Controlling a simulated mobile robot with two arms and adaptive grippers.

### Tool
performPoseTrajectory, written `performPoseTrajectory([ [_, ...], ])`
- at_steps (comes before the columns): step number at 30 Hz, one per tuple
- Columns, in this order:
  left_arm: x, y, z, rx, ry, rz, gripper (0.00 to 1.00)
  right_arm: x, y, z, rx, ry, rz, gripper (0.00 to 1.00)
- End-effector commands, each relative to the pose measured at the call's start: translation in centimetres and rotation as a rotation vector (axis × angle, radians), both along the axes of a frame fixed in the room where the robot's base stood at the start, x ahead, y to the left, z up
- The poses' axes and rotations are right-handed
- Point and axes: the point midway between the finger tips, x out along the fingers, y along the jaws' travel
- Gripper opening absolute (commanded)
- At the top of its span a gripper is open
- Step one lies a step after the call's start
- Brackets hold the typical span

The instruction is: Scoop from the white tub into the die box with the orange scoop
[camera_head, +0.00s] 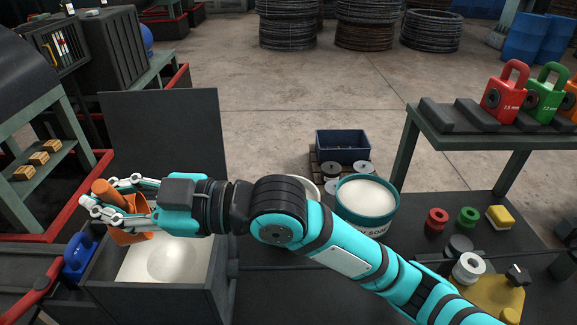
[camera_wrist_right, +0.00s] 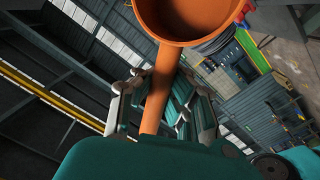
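My right gripper (camera_head: 104,198) is shut on the handle of the orange scoop (camera_head: 132,232), above the left part of the dark die box (camera_head: 152,293). The scoop's bowl hangs below the fingers, tilted down. In the right wrist view the scoop's handle (camera_wrist_right: 157,92) runs between the fingers of my gripper (camera_wrist_right: 160,100), and no powder shows in its bowl. White powder with a rounded mound lies in the die box. What seems to be the white tub (camera_head: 312,188) is mostly hidden behind my right arm. My left gripper is not in view.
A teal tub (camera_head: 364,220) of white matter stands right of my forearm. A dark upright panel (camera_head: 165,125) rises behind the die box. A blue handled object (camera_head: 78,256) is at its left. Spools (camera_head: 437,219) and a yellow block (camera_head: 499,217) lie at the right.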

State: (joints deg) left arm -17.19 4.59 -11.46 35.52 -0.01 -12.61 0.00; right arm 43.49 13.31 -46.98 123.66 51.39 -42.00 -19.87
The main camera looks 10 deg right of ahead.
Motion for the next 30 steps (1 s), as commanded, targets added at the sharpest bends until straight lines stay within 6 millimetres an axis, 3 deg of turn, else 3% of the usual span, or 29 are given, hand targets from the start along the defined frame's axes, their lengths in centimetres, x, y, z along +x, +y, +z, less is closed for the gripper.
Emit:
performPoseTrajectory([
  [14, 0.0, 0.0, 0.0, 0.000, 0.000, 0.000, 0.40, 0.0, 0.0, 0.0, 0.001, 0.000, 0.000, 0.00],
  [30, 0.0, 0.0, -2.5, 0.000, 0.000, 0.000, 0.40, 0.0, 0.0, -0.1, 0.126, 0.017, 0.000, 0.00],
])
